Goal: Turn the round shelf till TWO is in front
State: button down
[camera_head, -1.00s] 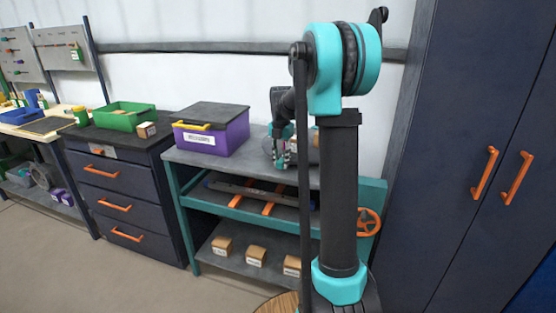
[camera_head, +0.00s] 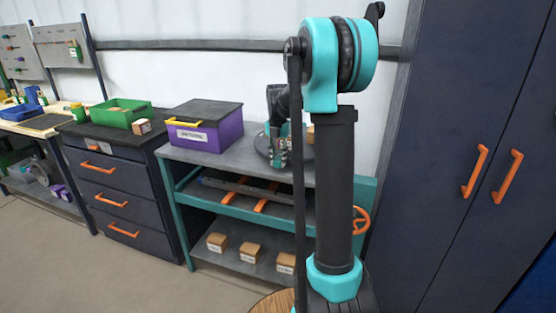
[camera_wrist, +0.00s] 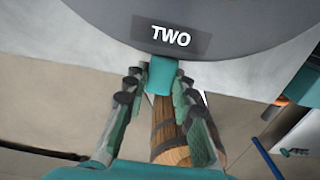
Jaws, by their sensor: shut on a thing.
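The round shelf (camera_wrist: 235,35) is a grey disc on the bench top, with a dark label reading TWO (camera_wrist: 171,36) on its near part in the wrist view. A teal tab (camera_wrist: 162,76) sticks out of its edge just below that label. My gripper (camera_wrist: 154,88) is shut on this tab, one finger on each side. In the head view my gripper (camera_head: 279,160) points down at the near side of the round shelf (camera_head: 262,145). My arm hides much of the shelf there.
A purple box (camera_head: 225,134) with a dark lid stands left of the shelf on the bench (camera_head: 185,152). A tall dark cabinet (camera_head: 450,90) with orange handles is at the right. In the wrist view a wooden barrel-like thing (camera_wrist: 168,135) shows below, between the fingers.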

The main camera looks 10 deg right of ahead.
jog(key=c, duration=1.2)
grip_release()
notch_tip(320, 180, up, 12)
jog(key=s+a+f+m+t, duration=0.1)
jog(key=s+f+m, duration=0.6)
jog(key=s+m, duration=0.2)
jog(key=s+a+f+m+t, duration=0.1)
jog(key=s+f+m, duration=0.7)
jog(key=s+m, duration=0.2)
jog(key=s+a+f+m+t, duration=0.1)
jog(key=s+f+m+t, duration=0.1)
jog(key=s+f+m, duration=0.6)
jog(key=shift+s+a+m, duration=0.1)
jog(key=shift+s+m, duration=1.1)
jog(key=shift+s, duration=0.25)
